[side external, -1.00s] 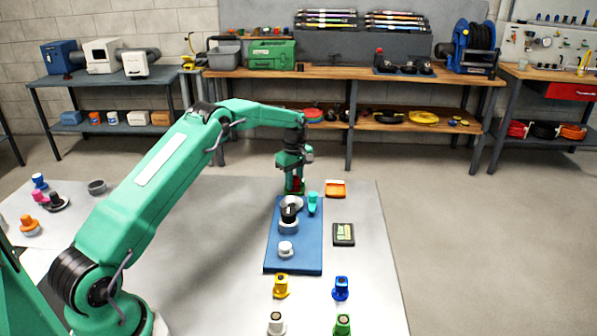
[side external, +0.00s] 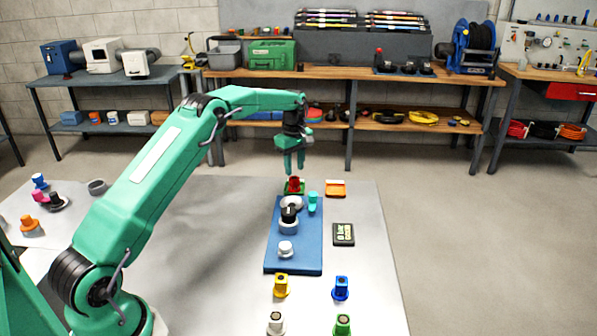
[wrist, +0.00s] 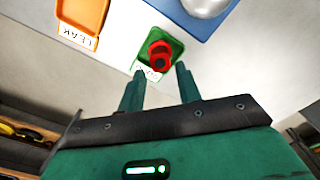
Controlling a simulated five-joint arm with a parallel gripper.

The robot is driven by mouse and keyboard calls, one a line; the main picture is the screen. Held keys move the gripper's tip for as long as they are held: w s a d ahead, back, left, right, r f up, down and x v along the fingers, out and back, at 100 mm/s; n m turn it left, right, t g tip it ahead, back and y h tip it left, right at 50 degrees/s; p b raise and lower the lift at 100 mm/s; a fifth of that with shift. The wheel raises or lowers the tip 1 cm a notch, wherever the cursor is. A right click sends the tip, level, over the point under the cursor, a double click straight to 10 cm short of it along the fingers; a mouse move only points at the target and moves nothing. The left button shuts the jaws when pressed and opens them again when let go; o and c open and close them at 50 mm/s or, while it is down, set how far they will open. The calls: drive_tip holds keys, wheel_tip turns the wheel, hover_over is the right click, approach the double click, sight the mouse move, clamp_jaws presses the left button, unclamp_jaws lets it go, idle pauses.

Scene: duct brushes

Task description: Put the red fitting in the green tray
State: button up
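In the wrist view the red fitting (wrist: 160,55) is inside the walls of the green tray (wrist: 176,47), with a label at the tray's front edge. My gripper (side external: 294,172) is above the tray, fingers pointing down.
An orange tray (side external: 335,189) stands to the right of the green one. The blue mat (side external: 293,262) holds a dark-capped part (side external: 289,216), a white fitting (side external: 286,249) and a teal fitting (side external: 312,202). A small display box (side external: 343,234) and several coloured fittings stand nearer.

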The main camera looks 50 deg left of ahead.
wheel_tip(320, 180, up, 6)
drive_tip(key=shift+r, duration=0.25)
idle(0.6)
wheel_tip(320, 180, up, 11)
drive_tip(key=m+t, duration=0.2)
drive_tip(key=m, duration=0.3)
hover_over(295, 179)
drive_tip(key=s+d, duration=0.6)
drive_tip(key=d, duration=0.1)
drive_tip(key=s+d+r+m, duration=0.4)
drive_tip(key=s+d+r, duration=0.2)
drive_tip(key=s, duration=0.3)
drive_tip(key=s+d+f+m+t, duration=0.1)
drive_tip(key=s+d+f+m, duration=0.1)
drive_tip(key=s, duration=0.5)
drive_tip(key=s+d+f+m+t, duration=0.1)
drive_tip(key=s+m, duration=0.3)
drive_tip(key=s, duration=0.4)
drive_tip(key=s+d+f+m+t, duration=0.1)
drive_tip(key=s+d+f+m, duration=0.1)
drive_tip(key=s, duration=0.5)
drive_tip(key=shift+s+d+f+m+t, duration=0.25)
drive_tip(key=shift+d+f+m, duration=0.2)
drive_tip(key=shift+d, duration=0.45)
